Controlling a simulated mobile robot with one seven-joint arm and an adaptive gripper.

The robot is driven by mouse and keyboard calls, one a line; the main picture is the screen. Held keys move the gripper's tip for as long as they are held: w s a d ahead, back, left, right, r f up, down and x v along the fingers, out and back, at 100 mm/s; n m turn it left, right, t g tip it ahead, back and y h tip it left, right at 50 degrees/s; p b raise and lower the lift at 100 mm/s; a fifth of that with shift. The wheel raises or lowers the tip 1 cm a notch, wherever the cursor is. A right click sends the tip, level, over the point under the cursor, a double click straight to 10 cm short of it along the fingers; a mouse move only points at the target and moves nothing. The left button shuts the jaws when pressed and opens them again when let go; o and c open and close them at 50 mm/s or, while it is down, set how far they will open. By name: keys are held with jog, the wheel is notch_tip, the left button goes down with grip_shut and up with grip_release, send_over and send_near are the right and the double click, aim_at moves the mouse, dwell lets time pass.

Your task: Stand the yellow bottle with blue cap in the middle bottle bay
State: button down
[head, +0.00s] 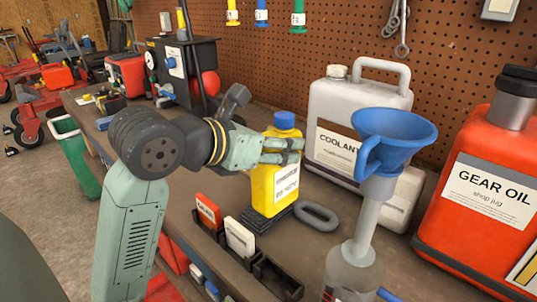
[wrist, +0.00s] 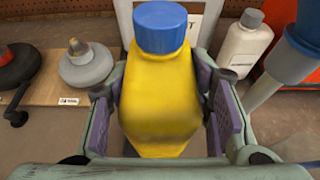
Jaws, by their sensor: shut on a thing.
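The yellow bottle with blue cap (head: 275,190) is upright on the bench, its lower end at or just above a flat black piece (head: 262,217). My gripper (head: 291,150) is shut around its upper body, below the cap. In the wrist view the yellow bottle (wrist: 160,100) sits between the two purple-padded fingers. A black compartment tray (head: 277,281) is in front. It holds a red piece (head: 208,210) and a white piece (head: 240,237), with an empty compartment at the near end. I cannot tell which compartment, if any, is the middle bottle bay. The bottle's underside is hidden.
A grey ring (head: 317,217) lies just right of the bottle. A white coolant jug (head: 345,105) stands behind. A blue funnel (head: 405,130) on a clear container and a red gear oil jug (head: 480,200) crowd the right. A black machine (head: 185,65) stands farther left.

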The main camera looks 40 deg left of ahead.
jog(key=w+a+p, duration=0.1)
jog(key=w+p, duration=0.1)
jog(key=w, duration=0.3)
jog(key=w+a+f+p, duration=0.1)
jog(key=w+p, duration=0.1)
jog(key=w, duration=0.3)
jog(key=w+a+f+p, duration=0.1)
jog(key=w+a+p, duration=0.1)
jog(key=w, duration=0.4)
jog(key=shift+w+f+p, duration=0.1)
jog(key=shift+f+p, duration=0.65)
jog(key=shift+f, duration=1.25)
jog(key=c, duration=1.2)
grip_release()
jog(key=shift+f, duration=0.1)
jog(key=shift+c, duration=0.2)
jog(key=o, duration=0.4)
